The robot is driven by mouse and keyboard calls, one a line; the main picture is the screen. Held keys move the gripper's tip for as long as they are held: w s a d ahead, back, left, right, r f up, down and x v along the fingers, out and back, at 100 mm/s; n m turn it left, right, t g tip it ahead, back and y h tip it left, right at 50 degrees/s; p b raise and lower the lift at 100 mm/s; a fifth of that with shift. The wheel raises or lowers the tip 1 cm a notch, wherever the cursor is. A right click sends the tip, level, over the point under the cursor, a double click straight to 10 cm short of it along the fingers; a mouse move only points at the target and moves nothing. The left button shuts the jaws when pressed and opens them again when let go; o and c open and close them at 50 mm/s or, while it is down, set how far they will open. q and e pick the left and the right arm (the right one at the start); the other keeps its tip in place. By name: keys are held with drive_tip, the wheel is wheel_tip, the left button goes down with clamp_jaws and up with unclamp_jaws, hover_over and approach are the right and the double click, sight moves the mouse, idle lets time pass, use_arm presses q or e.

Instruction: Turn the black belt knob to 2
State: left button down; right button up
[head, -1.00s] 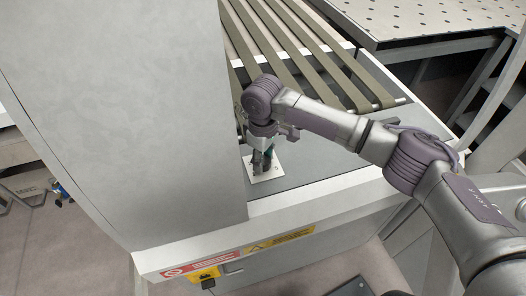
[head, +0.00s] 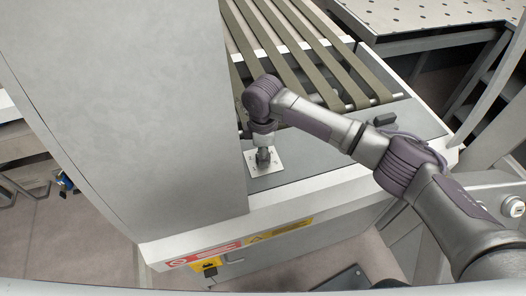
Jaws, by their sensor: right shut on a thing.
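My right gripper (head: 263,158) points down at a small white square plate (head: 280,163) on the grey top of the machine, beside the tall pale cabinet. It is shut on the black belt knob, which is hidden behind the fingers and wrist. The number that the knob points to cannot be read. My left gripper is not in view.
The tall pale cabinet (head: 130,110) stands close on the left of my right gripper. Olive belts (head: 300,55) run behind it. A perforated table (head: 430,15) is at the back right. Red and yellow labels (head: 215,257) are on the front face.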

idle(0.4)
drive_tip(key=o, duration=1.1)
drive_tip(key=shift+o, duration=0.2)
drive_tip(key=shift+r, duration=0.15)
wheel_tip(320, 180, up, 12)
